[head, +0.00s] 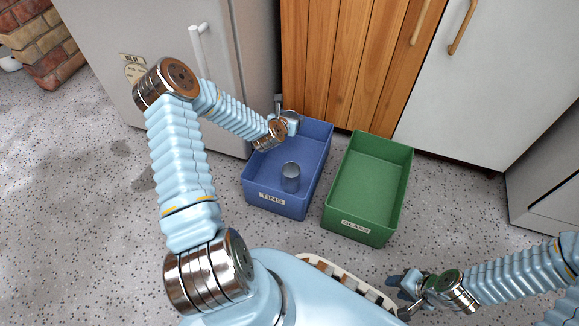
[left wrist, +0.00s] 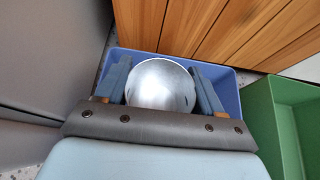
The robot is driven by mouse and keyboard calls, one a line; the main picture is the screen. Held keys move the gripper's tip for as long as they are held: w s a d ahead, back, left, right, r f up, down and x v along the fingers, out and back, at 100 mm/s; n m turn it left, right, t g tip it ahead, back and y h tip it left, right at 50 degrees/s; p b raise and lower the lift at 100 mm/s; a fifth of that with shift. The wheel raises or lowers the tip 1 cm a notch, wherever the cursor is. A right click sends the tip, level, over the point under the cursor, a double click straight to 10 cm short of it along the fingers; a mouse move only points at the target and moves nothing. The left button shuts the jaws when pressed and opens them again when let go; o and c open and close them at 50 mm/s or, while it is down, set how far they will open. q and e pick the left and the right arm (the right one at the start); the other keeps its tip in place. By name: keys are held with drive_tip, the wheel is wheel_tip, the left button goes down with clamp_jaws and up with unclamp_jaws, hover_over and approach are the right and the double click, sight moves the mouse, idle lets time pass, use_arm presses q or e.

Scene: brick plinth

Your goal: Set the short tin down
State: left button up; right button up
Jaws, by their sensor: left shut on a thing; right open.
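My left gripper (head: 285,113) is shut on a silver round tin, the short tin (head: 293,121), above the far end of the blue bin (head: 257,199) labelled TINS. In the left wrist view the short tin (left wrist: 160,86) sits between the two blue fingers, its round silver face showing, with the blue bin (left wrist: 228,77) behind and below it. Another grey metal tin (head: 290,178) stands upright inside the bin, towards its near end. My right gripper (head: 406,296) is open and empty at the lower right, apart from both bins.
A green bin (head: 356,228) labelled GLASS stands right of the blue bin and looks empty. Wooden and white cabinet doors (head: 345,60) stand behind the bins, and a grey fridge-like cabinet (head: 130,45) at the left. Speckled floor (head: 100,230) is clear at left.

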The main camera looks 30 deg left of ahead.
use_arm(q)
wheel_tip(320, 180, down, 9)
drive_tip(key=shift+f+b, duration=0.15)
drive_tip(key=shift+b, duration=0.95)
drive_tip(key=shift+f, duration=0.15)
drive_tip(key=shift+f, duration=0.5)
drive_tip(key=o, duration=1)
drive_tip(key=shift+r, duration=0.1)
drive_tip(key=shift+r, duration=0.35)
drive_tip(key=p+v, duration=0.3)
drive_tip(key=v, duration=0.9)
drive_tip(key=shift+r, duration=0.2)
